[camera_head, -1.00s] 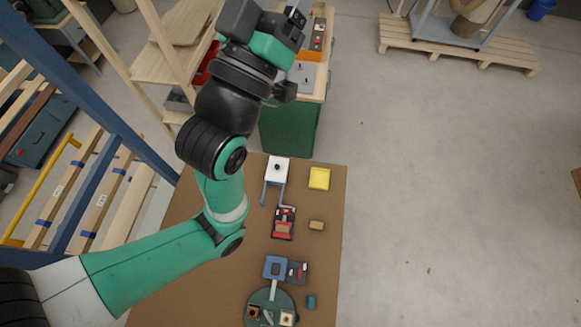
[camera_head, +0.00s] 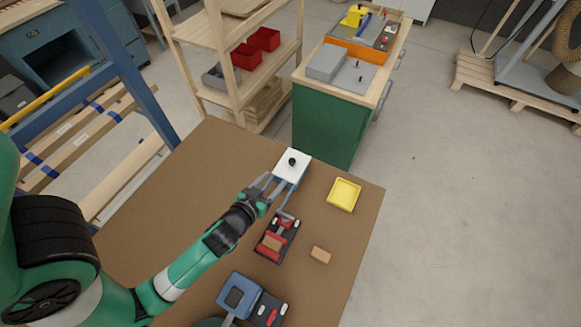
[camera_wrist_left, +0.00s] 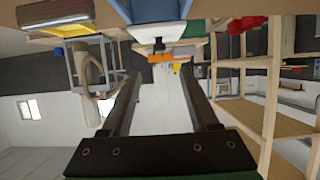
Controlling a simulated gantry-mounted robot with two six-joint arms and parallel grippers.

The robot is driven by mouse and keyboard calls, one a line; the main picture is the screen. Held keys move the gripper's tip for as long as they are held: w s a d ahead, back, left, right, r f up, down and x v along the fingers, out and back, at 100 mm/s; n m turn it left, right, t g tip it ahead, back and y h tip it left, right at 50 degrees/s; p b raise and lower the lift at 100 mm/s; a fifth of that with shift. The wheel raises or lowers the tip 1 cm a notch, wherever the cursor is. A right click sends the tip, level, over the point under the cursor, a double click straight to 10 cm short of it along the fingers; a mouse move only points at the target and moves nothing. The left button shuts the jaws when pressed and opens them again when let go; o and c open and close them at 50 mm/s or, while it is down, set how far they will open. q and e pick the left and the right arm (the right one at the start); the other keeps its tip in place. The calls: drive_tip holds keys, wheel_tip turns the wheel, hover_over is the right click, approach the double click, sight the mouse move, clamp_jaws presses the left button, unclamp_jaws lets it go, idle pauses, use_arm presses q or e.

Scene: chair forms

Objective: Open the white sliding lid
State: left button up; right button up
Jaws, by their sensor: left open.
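The white sliding lid (camera_head: 289,172) lies flat at the far end of the table, with a small black knob (camera_head: 292,161) on top. Blue rails (camera_head: 286,216) stretch from it toward the near side. My left gripper (camera_head: 269,182) is open and empty at the lid's near-left edge, apart from the knob. In the left wrist view the lid (camera_wrist_left: 160,33) and knob (camera_wrist_left: 158,45) appear at top centre, beyond and between the spread fingers (camera_wrist_left: 160,85). Whether a finger touches the lid cannot be told. My right gripper is not in view.
A yellow tray (camera_head: 344,194) stands right of the lid. A black-and-red holder (camera_head: 277,238), wooden block (camera_head: 320,255) and blue fixture (camera_head: 243,296) lie nearer. A green cabinet (camera_head: 322,125) and wooden shelf (camera_head: 240,95) stand behind the table. The table's left part is clear.

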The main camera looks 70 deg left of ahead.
sight(292, 160)
use_arm(q)
drive_tip(key=b+x, duration=0.2)
drive_tip(key=x, duration=0.9)
drive_tip(key=shift+w+a+f, duration=0.1)
drive_tip(key=shift+w, duration=0.1)
clamp_jaws()
idle(0.9)
